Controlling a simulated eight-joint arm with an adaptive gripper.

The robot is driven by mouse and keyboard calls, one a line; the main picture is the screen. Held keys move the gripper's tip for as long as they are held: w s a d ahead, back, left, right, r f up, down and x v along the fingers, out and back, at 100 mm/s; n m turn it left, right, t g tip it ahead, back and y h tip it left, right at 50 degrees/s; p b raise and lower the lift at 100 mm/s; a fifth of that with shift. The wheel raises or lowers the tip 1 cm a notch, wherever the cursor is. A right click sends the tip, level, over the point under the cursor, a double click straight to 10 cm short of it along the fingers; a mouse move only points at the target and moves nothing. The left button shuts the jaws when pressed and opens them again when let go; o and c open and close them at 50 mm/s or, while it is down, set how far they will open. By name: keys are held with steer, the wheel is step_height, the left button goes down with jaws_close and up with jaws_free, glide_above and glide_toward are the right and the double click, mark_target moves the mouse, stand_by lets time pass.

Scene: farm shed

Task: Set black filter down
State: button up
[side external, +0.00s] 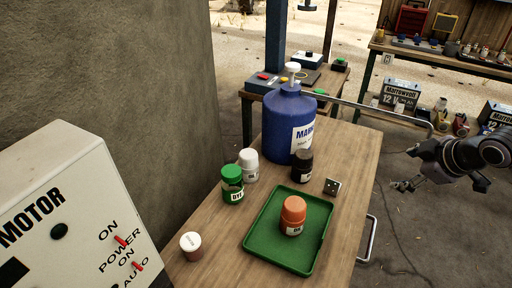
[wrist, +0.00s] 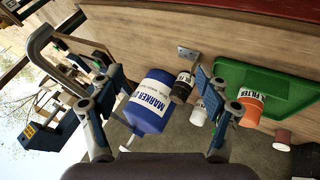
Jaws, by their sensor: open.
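The black filter (side external: 302,166) is a small dark canister with a white label band. It stands upright on the wooden bench, between the blue marker jug (side external: 290,125) and the green tray (side external: 250,240). It also shows in the wrist view (wrist: 182,88), beside the jug. An orange filter (side external: 292,215) stands upright on the tray. My gripper (side external: 402,185) is open and empty, in the air beyond the bench's right edge, well apart from the black filter. In the wrist view its fingers (wrist: 158,85) are spread wide.
A white-capped jar (side external: 249,165), a green-lidded jar (side external: 232,184) and a small white-topped jar (side external: 191,246) stand left of the tray. A small metal plate (side external: 332,187) lies near the bench's right side. A motor control box (side external: 70,220) stands at left. The bench's right strip is mostly clear.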

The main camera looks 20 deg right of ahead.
steer(key=w+a+f+n+t+h, duration=0.1)
steer(key=w+a+f+n+t, duration=0.1)
steer(key=w+a+n, duration=0.8)
steer(key=n+t, duration=0.4)
steer(key=n, duration=1.2)
glide_toward(306, 159)
steer(key=w, duration=0.2)
steer(key=x, duration=0.5)
steer(key=shift+s+d+f, duration=0.15)
steer(key=shift+d+f, duration=0.15)
steer(key=shift+d, duration=0.1)
steer(key=shift+x, duration=2.95)
steer(key=shift+a, duration=0.15)
jaws_close()
